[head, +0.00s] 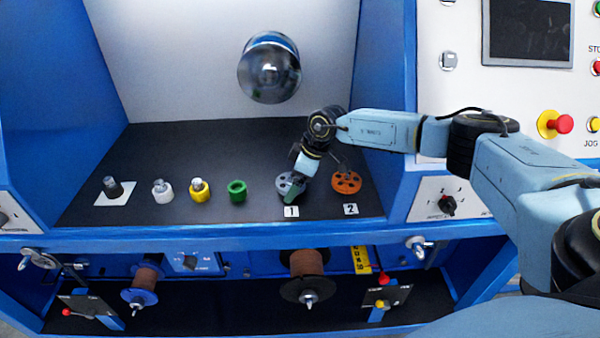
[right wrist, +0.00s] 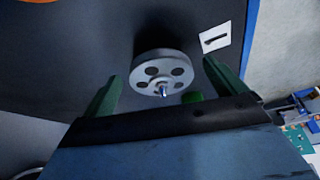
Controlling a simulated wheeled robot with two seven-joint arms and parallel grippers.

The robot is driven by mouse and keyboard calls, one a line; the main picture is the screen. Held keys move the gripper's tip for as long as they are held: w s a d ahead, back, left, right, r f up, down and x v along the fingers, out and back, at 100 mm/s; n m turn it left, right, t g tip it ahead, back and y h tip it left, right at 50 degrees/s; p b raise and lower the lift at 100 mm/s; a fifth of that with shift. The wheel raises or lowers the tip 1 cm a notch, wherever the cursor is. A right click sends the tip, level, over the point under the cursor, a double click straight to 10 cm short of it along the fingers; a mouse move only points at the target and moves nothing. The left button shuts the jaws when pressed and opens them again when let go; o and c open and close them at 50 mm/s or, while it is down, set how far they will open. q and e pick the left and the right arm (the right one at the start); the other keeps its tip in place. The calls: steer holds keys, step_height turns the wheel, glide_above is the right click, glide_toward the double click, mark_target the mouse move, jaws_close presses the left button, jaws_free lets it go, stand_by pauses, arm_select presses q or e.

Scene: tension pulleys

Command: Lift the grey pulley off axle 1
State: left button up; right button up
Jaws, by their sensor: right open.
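The grey pulley (head: 284,184) sits on axle 1 on the black deck, behind the label marked 1 (head: 291,212). In the right wrist view the pulley (right wrist: 150,64) is a light grey disc with several round holes and a shiny axle tip (right wrist: 162,91) at its centre. My right gripper (head: 294,190) is at the pulley and partly hides it in the head view. In the right wrist view its green fingers (right wrist: 160,72) are open, one on each side of the pulley, with visible gaps. My left gripper is not in view.
An orange pulley (head: 346,182) sits close by on the right, behind label 2 (head: 351,209). To the left stand a green cup (head: 237,191), a yellow piece (head: 200,191), a white piece (head: 162,191) and a black piece (head: 114,188).

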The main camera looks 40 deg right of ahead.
steer(key=shift+c, duration=0.3)
steer(key=c, duration=1.1)
steer(key=shift+r+p, duration=1.9)
steer(key=shift+p, duration=0.65)
steer(key=shift+r+p, duration=1.05)
steer(key=shift+p, duration=0.2)
steer(key=shift+r+p, duration=0.5)
steer(key=shift+p, duration=0.15)
steer(key=r+p, duration=0.3)
steer(key=p, duration=0.1)
steer(key=shift+s+r, duration=0.2)
steer(key=shift+s, duration=0.05)
steer(key=shift+r, duration=0.15)
